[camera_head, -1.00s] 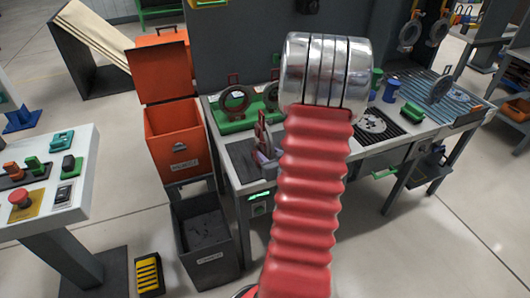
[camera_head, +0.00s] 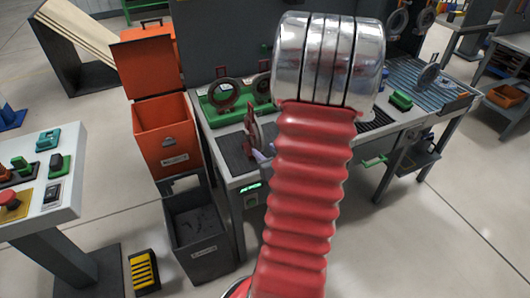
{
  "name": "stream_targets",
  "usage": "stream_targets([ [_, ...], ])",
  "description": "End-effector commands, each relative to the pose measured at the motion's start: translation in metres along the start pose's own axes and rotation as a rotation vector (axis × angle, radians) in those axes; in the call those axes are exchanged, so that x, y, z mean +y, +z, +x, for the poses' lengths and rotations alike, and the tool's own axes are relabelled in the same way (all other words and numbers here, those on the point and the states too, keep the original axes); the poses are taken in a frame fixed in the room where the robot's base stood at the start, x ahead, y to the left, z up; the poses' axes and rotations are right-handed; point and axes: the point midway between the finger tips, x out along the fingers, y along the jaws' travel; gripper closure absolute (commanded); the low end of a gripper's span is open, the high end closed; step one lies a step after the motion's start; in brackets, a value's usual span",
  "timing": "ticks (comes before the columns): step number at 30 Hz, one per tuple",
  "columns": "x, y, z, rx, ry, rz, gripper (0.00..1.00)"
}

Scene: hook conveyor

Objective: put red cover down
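A dark red upright piece with a round opening (camera_head: 253,128), which looks like the red cover, is above the dark mat (camera_head: 233,152) at the left front of the workbench. I cannot tell whether it touches the mat. A small greyish part, probably the tip of my gripper (camera_head: 266,152), shows right beside its lower edge. My arm, with its red ribbed sleeve and metal end, hides the rest of the gripper. Whether its fingers are closed on the piece cannot be seen.
A green fixture (camera_head: 216,117) with dark rings stands behind the mat. Left of the bench are an open orange bin (camera_head: 163,134), a dark bin (camera_head: 204,252) and a control desk (camera_head: 62,205). A green block (camera_head: 401,100) lies on the bench's right side.

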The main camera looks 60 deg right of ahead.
Motion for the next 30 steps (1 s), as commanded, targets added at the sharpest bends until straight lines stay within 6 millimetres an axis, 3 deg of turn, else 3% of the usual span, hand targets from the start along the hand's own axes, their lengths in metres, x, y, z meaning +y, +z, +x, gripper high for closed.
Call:
stream_targets([
  [11,-0.002,0.004,0.002,-0.068,0.022,-0.029,0.61],
  [17,-0.014,-0.001,0.002,-0.174,0.057,-0.08,0.61],
  [23,-0.037,-0.017,-0.005,-0.265,0.082,-0.128,0.61],
  [30,-0.086,-0.045,-0.024,-0.348,0.078,-0.179,0.61],
])
